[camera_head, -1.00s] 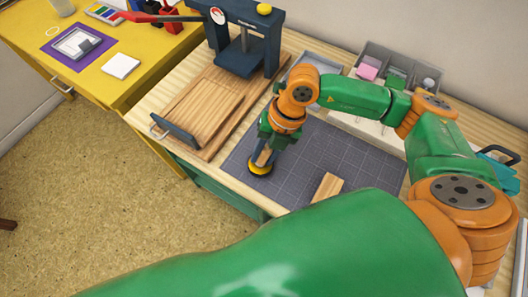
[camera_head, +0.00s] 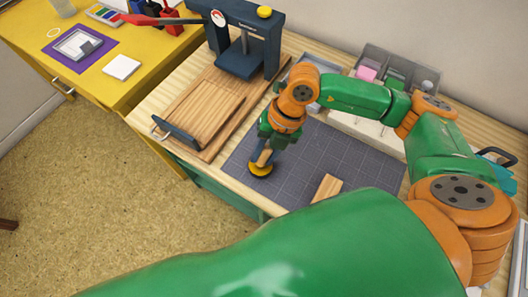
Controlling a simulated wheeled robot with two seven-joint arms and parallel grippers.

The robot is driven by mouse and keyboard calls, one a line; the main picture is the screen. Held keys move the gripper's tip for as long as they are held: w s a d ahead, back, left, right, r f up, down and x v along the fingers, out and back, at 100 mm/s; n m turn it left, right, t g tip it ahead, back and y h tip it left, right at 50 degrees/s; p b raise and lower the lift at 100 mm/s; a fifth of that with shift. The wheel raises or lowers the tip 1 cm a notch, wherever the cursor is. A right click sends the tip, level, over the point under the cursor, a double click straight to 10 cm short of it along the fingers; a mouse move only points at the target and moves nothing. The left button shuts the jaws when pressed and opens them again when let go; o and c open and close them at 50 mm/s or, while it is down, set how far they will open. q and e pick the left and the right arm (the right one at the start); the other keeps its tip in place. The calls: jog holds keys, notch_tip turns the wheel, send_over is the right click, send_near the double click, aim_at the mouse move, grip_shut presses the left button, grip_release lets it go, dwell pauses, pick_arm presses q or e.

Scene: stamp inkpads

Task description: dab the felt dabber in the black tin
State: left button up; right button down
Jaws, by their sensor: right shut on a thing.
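My right gripper (camera_head: 264,154) points down over the near left part of the grey cutting mat (camera_head: 335,150). It is shut on the felt dabber, whose pale upright handle is mostly hidden by the fingers. Below the fingers is a small round yellow and dark piece (camera_head: 260,171) at the mat. I cannot tell whether this is the dabber's foot, the black tin or both together. No separate black tin can be made out. My left gripper is not in view.
A wooden board with a dark press (camera_head: 249,45) stands left of the mat. A light wooden block (camera_head: 327,187) lies right of the gripper. A grey divided tray (camera_head: 395,73) stands at the back. A yellow table (camera_head: 150,65) holds pads and bottles.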

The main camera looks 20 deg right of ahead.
aim_at(264, 150)
notch_tip(264, 150, up, 6)
jog(key=p, duration=0.4)
jog(key=shift+r, duration=0.1)
dwell(0.4)
